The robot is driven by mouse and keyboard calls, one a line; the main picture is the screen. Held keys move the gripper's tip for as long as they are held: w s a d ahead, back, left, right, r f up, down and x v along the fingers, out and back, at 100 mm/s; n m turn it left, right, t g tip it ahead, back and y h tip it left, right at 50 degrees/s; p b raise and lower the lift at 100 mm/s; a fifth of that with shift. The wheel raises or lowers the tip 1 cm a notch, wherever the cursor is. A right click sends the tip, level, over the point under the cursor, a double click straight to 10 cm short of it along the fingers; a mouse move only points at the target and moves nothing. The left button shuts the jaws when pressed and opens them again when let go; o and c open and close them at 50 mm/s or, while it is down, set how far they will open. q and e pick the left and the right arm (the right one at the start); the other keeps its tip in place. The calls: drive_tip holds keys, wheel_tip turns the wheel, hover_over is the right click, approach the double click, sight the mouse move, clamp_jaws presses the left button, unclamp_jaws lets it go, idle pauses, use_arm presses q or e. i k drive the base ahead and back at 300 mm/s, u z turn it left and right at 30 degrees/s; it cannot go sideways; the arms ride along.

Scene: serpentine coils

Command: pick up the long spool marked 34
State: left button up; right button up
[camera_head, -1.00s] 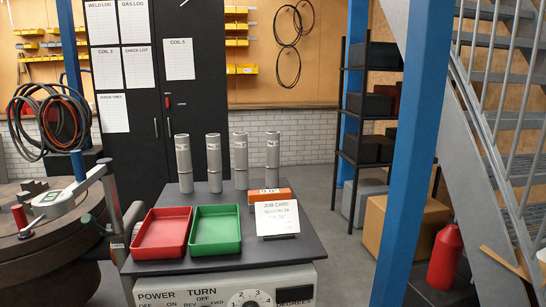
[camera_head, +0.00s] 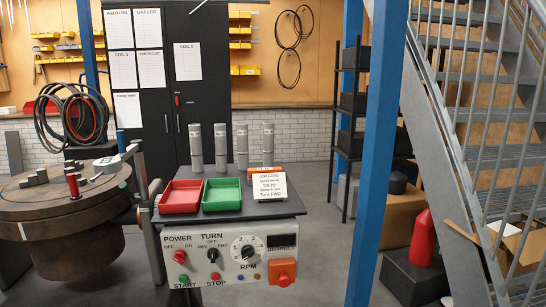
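Several tall grey cylinders, which look like the long spools, stand upright in a row at the back of the dark top of a control console (camera_head: 290,208). From left to right I see a first spool (camera_head: 195,148), a second spool (camera_head: 221,148), a third spool (camera_head: 242,148) and a fourth spool (camera_head: 268,147). Their markings are too small to read, so I cannot tell which is 34. A job card (camera_head: 268,190) stands in front of the rightmost spool, hiding its base. Neither of my grippers is in view.
A red tray (camera_head: 180,197) and a green tray (camera_head: 222,195) sit in front of the spools. A round turntable (camera_head: 60,195) stands left. A blue post (camera_head: 374,160), a red bottle (camera_head: 421,240) and metal stairs (camera_head: 480,130) are right. Floor between console and post is clear.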

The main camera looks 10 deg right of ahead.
sight(268, 126)
drive_tip(key=u, duration=0.85)
drive_tip(key=k, duration=0.2)
drive_tip(key=z, duration=2.2)
drive_tip(key=i, duration=1)
drive_tip(key=z, duration=0.05)
